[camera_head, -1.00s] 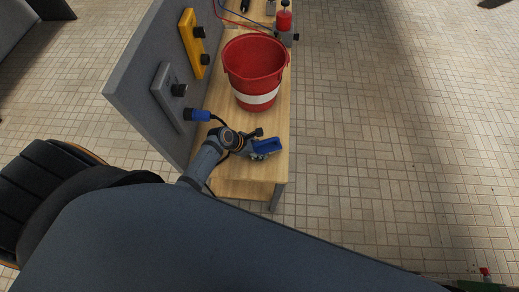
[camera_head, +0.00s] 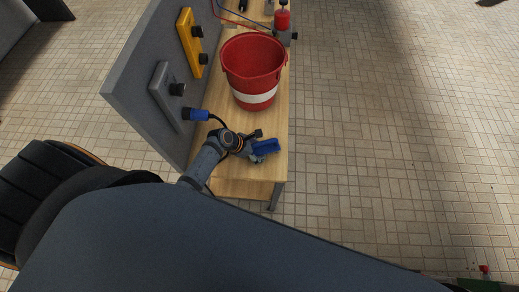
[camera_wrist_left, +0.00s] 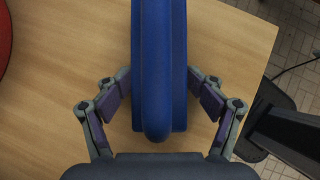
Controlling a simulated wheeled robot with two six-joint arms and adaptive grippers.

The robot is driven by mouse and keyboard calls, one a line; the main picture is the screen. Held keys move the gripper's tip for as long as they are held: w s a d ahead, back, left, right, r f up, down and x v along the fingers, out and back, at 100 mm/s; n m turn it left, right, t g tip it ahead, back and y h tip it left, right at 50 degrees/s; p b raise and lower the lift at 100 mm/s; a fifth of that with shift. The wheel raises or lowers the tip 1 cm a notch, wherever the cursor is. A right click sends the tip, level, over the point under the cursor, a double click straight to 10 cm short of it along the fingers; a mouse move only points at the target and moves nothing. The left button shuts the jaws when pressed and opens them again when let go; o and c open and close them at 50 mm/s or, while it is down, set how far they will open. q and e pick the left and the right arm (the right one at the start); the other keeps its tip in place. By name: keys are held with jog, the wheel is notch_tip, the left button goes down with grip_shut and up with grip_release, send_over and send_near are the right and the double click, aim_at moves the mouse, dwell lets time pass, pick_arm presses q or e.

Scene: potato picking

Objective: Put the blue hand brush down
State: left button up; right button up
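The blue hand brush (camera_head: 265,147) is above or on the front end of the wooden bench (camera_head: 236,188); I cannot tell whether it touches the wood. My left gripper (camera_head: 252,146) is at the brush. My right gripper is not in view.
A red bucket (camera_head: 254,70) with a white band stands on the bench behind the brush. A grey panel (camera_head: 135,80) with a yellow fixture (camera_head: 192,43) lines the left side. A blue connector (camera_head: 196,114) juts out near my wrist.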

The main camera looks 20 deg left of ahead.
pick_arm(q)
jog(key=shift+s+a+f, duration=0.1)
jog(key=shift+s+f, duration=0.05)
jog(key=shift+s, duration=0.15)
jog(key=shift+r, duration=0.3)
jog(key=p+v, duration=0.1)
jog(key=v, duration=1.1)
jog(key=shift+w+r, duration=0.3)
jog(key=shift+r, duration=0.2)
